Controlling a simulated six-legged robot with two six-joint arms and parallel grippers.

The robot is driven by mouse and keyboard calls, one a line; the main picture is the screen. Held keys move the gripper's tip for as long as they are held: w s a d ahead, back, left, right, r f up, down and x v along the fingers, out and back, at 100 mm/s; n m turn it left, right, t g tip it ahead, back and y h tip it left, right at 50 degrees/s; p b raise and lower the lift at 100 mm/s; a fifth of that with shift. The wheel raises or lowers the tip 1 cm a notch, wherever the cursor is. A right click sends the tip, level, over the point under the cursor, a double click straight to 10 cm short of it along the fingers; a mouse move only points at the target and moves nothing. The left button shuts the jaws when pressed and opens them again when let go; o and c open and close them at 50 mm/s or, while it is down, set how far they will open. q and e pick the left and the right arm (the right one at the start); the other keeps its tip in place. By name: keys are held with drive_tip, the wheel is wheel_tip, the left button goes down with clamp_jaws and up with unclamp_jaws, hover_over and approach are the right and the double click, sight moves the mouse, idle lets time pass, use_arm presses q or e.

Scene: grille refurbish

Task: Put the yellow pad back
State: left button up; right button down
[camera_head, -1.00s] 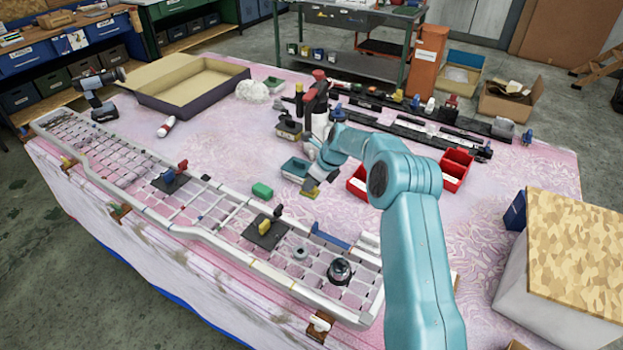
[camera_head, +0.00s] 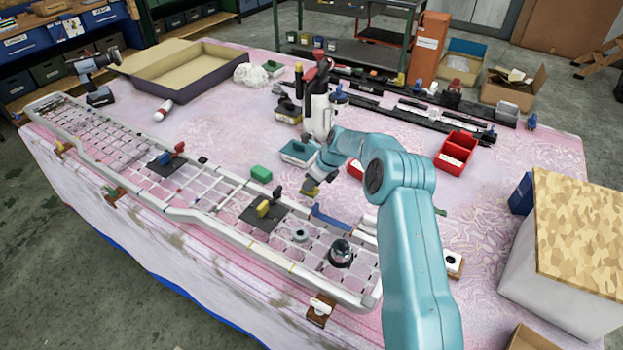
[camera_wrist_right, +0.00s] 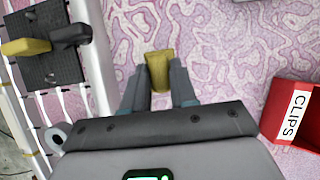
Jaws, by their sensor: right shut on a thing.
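My right gripper (camera_wrist_right: 159,82) is shut on the yellow pad (camera_wrist_right: 158,66), which sticks out beyond the fingertips in the right wrist view. In the head view the pad (camera_head: 309,188) is small and partly hidden by the gripper. It is held over the pink-patterned table cloth, between the teal tray (camera_head: 298,152) and the long silver grille (camera_head: 215,206). The pad's height above the cloth is hard to tell. My left gripper is not in view.
A green block (camera_head: 261,173) lies behind the grille. Black plates with clamps (camera_head: 264,210) and a dark round part (camera_head: 341,253) are on the grille. A red CLIPS bin (camera_wrist_right: 301,117) is close on the right.

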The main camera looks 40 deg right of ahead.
drive_tip(key=shift+w+f+b, duration=0.1)
drive_tip(key=shift+f+b, duration=0.75)
drive_tip(key=shift+f, duration=0.95)
drive_tip(key=shift+f, duration=0.25)
drive_tip(key=c, duration=0.8)
unclamp_jaws()
drive_tip(key=b+v, duration=0.2)
drive_tip(key=v, duration=1.4)
drive_tip(key=shift+d+r, duration=0.1)
drive_tip(key=shift+r, duration=0.05)
drive_tip(key=shift+r, duration=0.1)
